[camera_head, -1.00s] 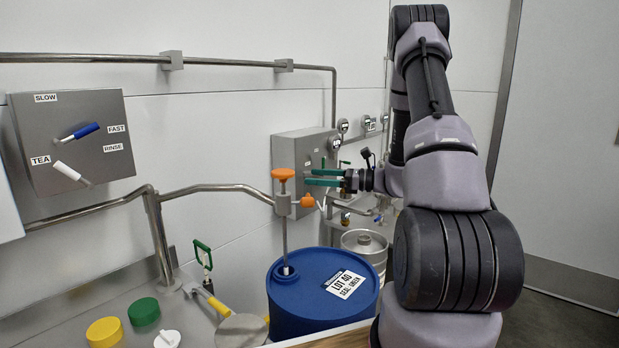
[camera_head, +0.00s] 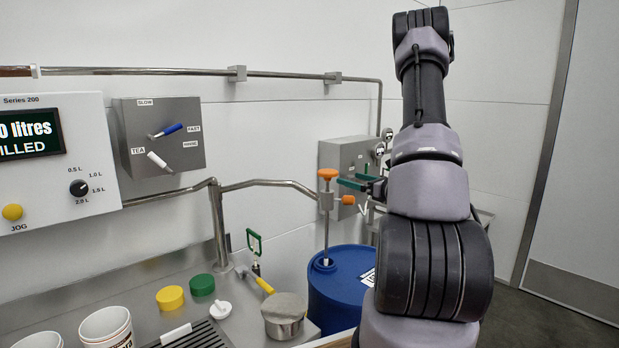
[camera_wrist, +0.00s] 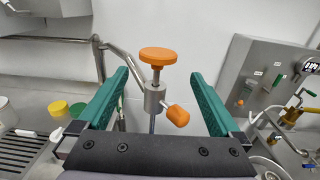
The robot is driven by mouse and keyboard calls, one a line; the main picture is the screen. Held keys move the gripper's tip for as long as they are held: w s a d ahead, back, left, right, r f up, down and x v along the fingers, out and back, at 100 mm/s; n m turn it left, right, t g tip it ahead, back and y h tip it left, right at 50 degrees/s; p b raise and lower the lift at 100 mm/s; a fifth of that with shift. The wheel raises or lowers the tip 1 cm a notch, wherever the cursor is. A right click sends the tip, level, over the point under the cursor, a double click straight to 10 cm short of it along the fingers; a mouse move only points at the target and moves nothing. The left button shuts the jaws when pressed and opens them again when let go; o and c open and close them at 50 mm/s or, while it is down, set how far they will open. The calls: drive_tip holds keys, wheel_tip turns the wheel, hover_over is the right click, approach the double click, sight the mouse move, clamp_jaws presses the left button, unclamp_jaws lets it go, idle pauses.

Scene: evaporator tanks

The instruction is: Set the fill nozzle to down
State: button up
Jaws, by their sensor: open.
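No part in view is labelled as the fill nozzle, so I cannot tell which it is. A metal stem with an orange round top knob (camera_head: 327,174) and an orange side knob (camera_head: 348,200) rises from the blue drum (camera_head: 330,290). In the wrist view the top knob (camera_wrist: 157,55) and the tilted side knob (camera_wrist: 178,115) show between and beyond my fingers. My gripper (camera_head: 358,182) is open and empty, its green fingers pointing at the stem. In the wrist view my gripper (camera_wrist: 159,80) spans either side of it, with no clear contact.
A white Series 200 panel (camera_head: 60,160) with a screen, dial and yellow jog button is at left. A grey lever box (camera_head: 160,140) hangs beside it. Yellow (camera_head: 170,298) and green (camera_head: 202,285) lids, a metal pot (camera_head: 284,315) and white cups (camera_head: 106,327) stand on the counter.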

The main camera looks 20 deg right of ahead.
sight(329, 171)
drive_tip(key=x, duration=1)
drive_tip(key=shift+w+a, duration=0.25)
drive_tip(key=shift+a, duration=0.05)
clamp_jaws()
wheel_tip(329, 171, down, 4)
drive_tip(key=shift+f, duration=0.2)
drive_tip(key=shift+s, duration=0.1)
unclamp_jaws()
drive_tip(key=shift+f, duration=0.1)
